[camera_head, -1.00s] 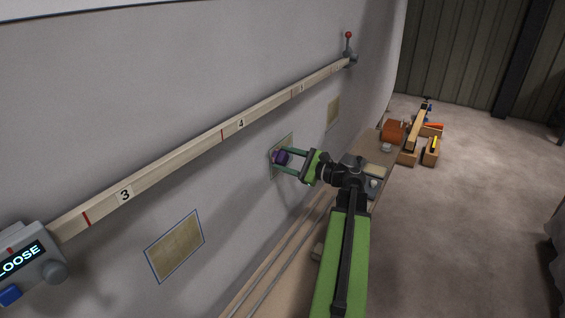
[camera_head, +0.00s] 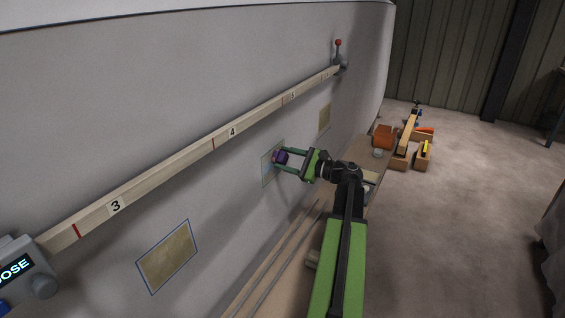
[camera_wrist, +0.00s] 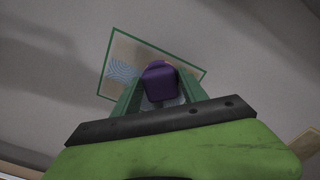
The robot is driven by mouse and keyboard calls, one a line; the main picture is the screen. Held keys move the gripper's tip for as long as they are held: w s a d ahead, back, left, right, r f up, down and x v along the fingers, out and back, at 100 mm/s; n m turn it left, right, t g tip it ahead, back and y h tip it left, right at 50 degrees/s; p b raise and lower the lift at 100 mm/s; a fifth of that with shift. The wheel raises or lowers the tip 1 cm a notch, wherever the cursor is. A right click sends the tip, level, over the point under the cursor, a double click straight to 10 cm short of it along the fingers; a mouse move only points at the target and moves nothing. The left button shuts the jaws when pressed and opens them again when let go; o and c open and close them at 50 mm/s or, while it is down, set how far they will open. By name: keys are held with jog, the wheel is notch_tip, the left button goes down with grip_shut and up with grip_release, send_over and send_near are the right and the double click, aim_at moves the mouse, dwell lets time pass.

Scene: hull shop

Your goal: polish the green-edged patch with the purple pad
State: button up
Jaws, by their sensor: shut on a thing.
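The purple pad (camera_wrist: 159,84) is between the two fingers of my gripper (camera_wrist: 156,94), which is shut on it. The green-edged patch (camera_wrist: 122,49) lies behind the pad on the hull wall. A bluish, wavy-lined area shows on the patch to the left of the pad; the rest of its visible face is dull tan. In the head view my gripper (camera_head: 283,160) holds the pad (camera_head: 279,156) at the patch (camera_head: 267,174). The pad and fingers hide part of the patch, and I cannot tell whether the pad touches it.
A blue-edged patch (camera_head: 168,257) is at lower left on the wall, and another tan patch (camera_head: 324,117) is farther right. A numbered wooden strip (camera_head: 178,164) runs above them, from a box with a lit display (camera_head: 15,272) to a red-knobbed lever (camera_head: 338,48). Wooden trays (camera_head: 411,154) stand beyond the bench.

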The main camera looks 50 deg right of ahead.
jog(key=shift+w+d, duration=0.75)
jog(key=shift+d, duration=2.15)
jog(key=shift+s+a, duration=0.45)
jog(key=shift+a, duration=1.45)
jog(key=shift+s+a, duration=0.5)
jog(key=shift+a, duration=1.4)
jog(key=shift+s+a, duration=0.45)
jog(key=shift+a, duration=1.45)
jog(key=shift+a, duration=0.1)
jog(key=shift+s+a, duration=0.2)
jog(key=shift+a, duration=0.45)
jog(key=shift+s+a, duration=0.2)
jog(key=shift+a, duration=0.4)
jog(key=shift+f+b, duration=1.15)
jog(key=shift+d+r, duration=0.1)
jog(key=shift+r, duration=0.05)
jog(key=shift+w+d, duration=0.2)
jog(key=shift+d, duration=0.3)
jog(key=shift+w+d, duration=0.15)
jog(key=shift+d, duration=0.35)
jog(key=shift+w+d, duration=0.2)
jog(key=shift+d, duration=0.7)
jog(key=shift+w+d, duration=0.15)
jog(key=shift+d, duration=0.7)
jog(key=shift+d, duration=0.1)
